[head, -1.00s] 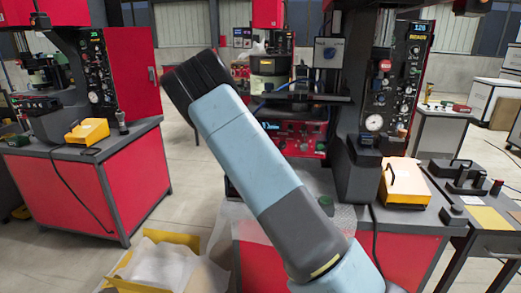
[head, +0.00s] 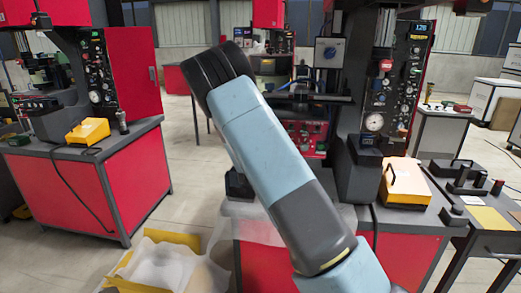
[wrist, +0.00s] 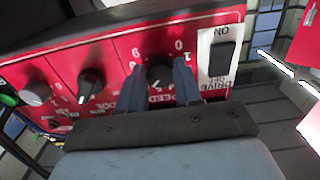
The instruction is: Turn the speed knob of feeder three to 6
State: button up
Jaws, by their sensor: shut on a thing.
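The wrist view shows a red control panel (wrist: 110,55) tilted in the picture. My gripper (wrist: 159,80) is shut on a black knob (wrist: 159,72), with one blue-grey finger on each side of it. Lettering that reads like SPEED runs below the knob, partly covered by the fingers. The knob's pointer and most of its scale cannot be read; a 0 shows to its upper right. In the head view my arm hides the gripper and the knob; part of a red feeder panel (head: 307,132) shows behind the arm.
A black drive rocker switch (wrist: 222,60) marked ON and OFF sits right of the held knob. Another black knob (wrist: 91,82) and a grey knob (wrist: 36,93) sit to its left. A dark control column (head: 392,80) with gauges stands right of my arm.

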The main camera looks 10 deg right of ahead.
jog(key=o, duration=1)
jog(key=shift+f, duration=0.1)
jog(key=shift+o, duration=0.2)
jog(key=v, duration=1.3)
jog(key=shift+s+a, duration=0.15)
jog(key=shift+s, duration=0.2)
jog(key=s+r+n+g+y, duration=0.2)
jog(key=s+r+g+y, duration=0.55)
jog(key=s+r, duration=0.75)
jog(key=s+d+r+n+g, duration=0.1)
jog(key=s+d+r, duration=0.1)
jog(key=s, duration=1)
jog(key=s+d+r+n+g, duration=0.1)
jog(key=s+d+r+g, duration=0.1)
jog(key=s, duration=1.1)
jog(key=shift+d+r+n, duration=0.25)
jog(key=shift+r+n, duration=0.05)
jog(key=shift+r, duration=0.25)
